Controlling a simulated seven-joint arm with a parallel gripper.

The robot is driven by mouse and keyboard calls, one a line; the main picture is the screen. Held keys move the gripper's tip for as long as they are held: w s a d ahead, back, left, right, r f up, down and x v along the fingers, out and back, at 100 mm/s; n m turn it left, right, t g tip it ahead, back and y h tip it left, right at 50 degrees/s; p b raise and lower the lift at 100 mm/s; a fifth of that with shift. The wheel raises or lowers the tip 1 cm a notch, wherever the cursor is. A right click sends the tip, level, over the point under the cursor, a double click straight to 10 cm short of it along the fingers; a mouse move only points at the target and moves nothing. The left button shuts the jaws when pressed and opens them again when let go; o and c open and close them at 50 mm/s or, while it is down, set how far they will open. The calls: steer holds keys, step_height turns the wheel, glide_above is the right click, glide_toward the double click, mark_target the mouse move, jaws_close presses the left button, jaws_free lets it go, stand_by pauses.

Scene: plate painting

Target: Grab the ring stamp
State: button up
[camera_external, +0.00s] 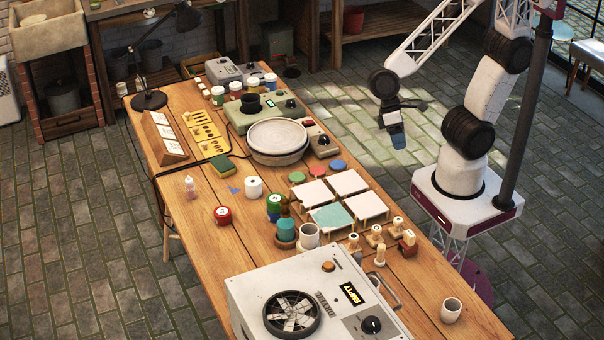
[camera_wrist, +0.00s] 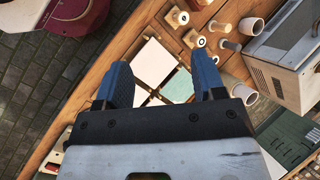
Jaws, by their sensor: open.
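Several small wooden stamps with pale knob handles stand on the table at the right end of the tile group. One stamp (camera_external: 375,235) has a dark round mark on its top. In the wrist view, one stamp (camera_wrist: 195,38) shows a dark ring-like mark, and another (camera_wrist: 178,17) beside it shows a mark too small to read. I cannot tell for sure which is the ring stamp. My gripper (camera_external: 397,142) hangs beyond the far edge of the table, well away from the stamps. In the wrist view, my gripper's blue fingers (camera_wrist: 163,82) are apart with nothing between them.
White square tiles (camera_external: 346,182) and a pale green tile (camera_external: 330,217) lie beside the stamps. Another cup (camera_external: 451,310) stands at the near right corner.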

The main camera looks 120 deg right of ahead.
steer(key=w+a+f+m+y, duration=0.3)
steer(key=w+f+m+y, duration=0.25)
steer(key=f, duration=0.25)
steer(key=m+t+y, duration=0.2)
steer(key=m+t, duration=0.1)
steer(key=m, duration=0.5)
glide_toward(376, 227)
steer(key=shift+s+a+r, duration=0.35)
steer(key=shift+a, duration=0.1)
steer(key=shift+w+f+m+t, duration=0.25)
steer(key=shift+w+f+t, duration=0.1)
steer(key=shift+f, duration=0.15)
steer(key=shift+a, duration=0.1)
steer(key=shift+x, duration=1.15)
steer(key=shift+a+f, duration=0.1)
steer(key=shift+x, duration=2.5)
steer(key=shift+s, duration=0.2)
steer(key=c, duration=1)
